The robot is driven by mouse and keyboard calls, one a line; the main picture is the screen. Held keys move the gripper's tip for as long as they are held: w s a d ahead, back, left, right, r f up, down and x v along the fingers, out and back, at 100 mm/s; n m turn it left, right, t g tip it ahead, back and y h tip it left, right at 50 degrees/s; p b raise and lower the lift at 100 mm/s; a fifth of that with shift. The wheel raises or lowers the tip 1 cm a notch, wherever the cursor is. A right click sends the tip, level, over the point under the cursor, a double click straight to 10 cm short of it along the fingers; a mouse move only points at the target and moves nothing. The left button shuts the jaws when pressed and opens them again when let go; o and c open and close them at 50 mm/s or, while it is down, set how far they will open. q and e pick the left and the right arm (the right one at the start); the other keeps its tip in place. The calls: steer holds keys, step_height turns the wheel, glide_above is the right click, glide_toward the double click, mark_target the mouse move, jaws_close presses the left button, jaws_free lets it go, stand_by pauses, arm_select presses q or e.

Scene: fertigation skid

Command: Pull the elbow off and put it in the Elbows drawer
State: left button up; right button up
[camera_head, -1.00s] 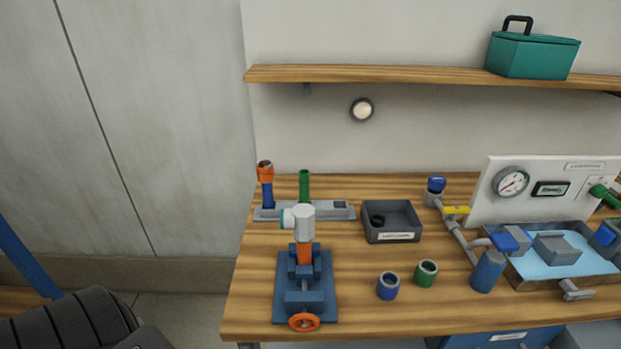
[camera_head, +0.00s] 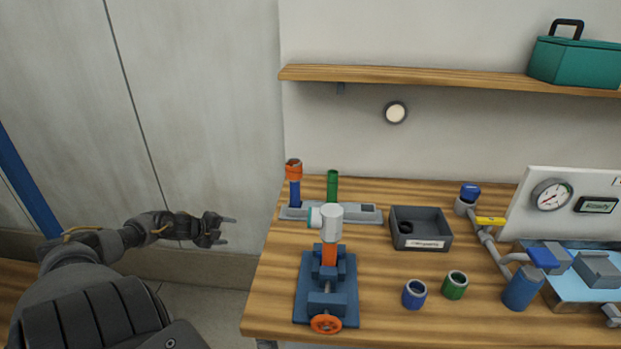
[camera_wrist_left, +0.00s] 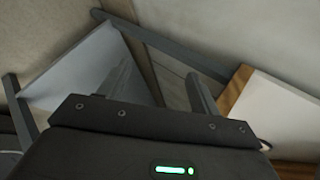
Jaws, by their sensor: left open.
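A pale grey elbow (camera_head: 328,222) with a teal ring on its left-facing mouth sits on top of an upright orange pipe (camera_head: 329,256). The pipe stands in a blue vise (camera_head: 326,291) with an orange handwheel, near the bench's left front. My left gripper (camera_head: 229,231) is open and empty, left of the bench and well apart from the elbow. In the left wrist view its two fingers (camera_wrist_left: 160,82) stand apart with nothing between them. The Elbows drawer does not show now. My right gripper is not in view.
A grey rack (camera_head: 353,214) with upright blue and green pipes stands behind the vise. A dark labelled bin (camera_head: 421,243), blue (camera_head: 414,295) and green (camera_head: 455,285) fittings, and a gauge panel (camera_head: 530,222) lie to the right. A shelf (camera_head: 430,80) overhangs the back.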

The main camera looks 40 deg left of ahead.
arm_select(q)
steer(key=w+d+r+m+h, duration=0.1)
steer(key=w+r+m, duration=0.25)
steer(key=r, duration=0.35)
steer(key=w+d+r+m+h, duration=0.15)
steer(key=w+r, duration=0.25)
steer(key=r, duration=0.4)
steer(key=w+d+r+m+g+h+b, duration=0.1)
steer(key=w+d+r+m, duration=0.1)
steer(key=d+r+m, duration=0.55)
steer(key=w+d+r+m+g+h, duration=0.1)
steer(key=w+d+r+m, duration=0.3)
steer(key=r, duration=0.6)
step_height(320, 180, up, 6)
steer(key=m+g+y, duration=0.4)
steer(key=m+g, duration=0.4)
steer(key=m, duration=0.5)
glide_above(311, 210)
steer(key=shift+w+a+h+b, duration=0.15)
steer(key=shift+h+b, duration=0.1)
steer(key=shift+b, duration=0.15)
steer(key=shift+f, duration=0.55)
step_height(311, 210, down, 10)
steer(key=shift+r, duration=0.2)
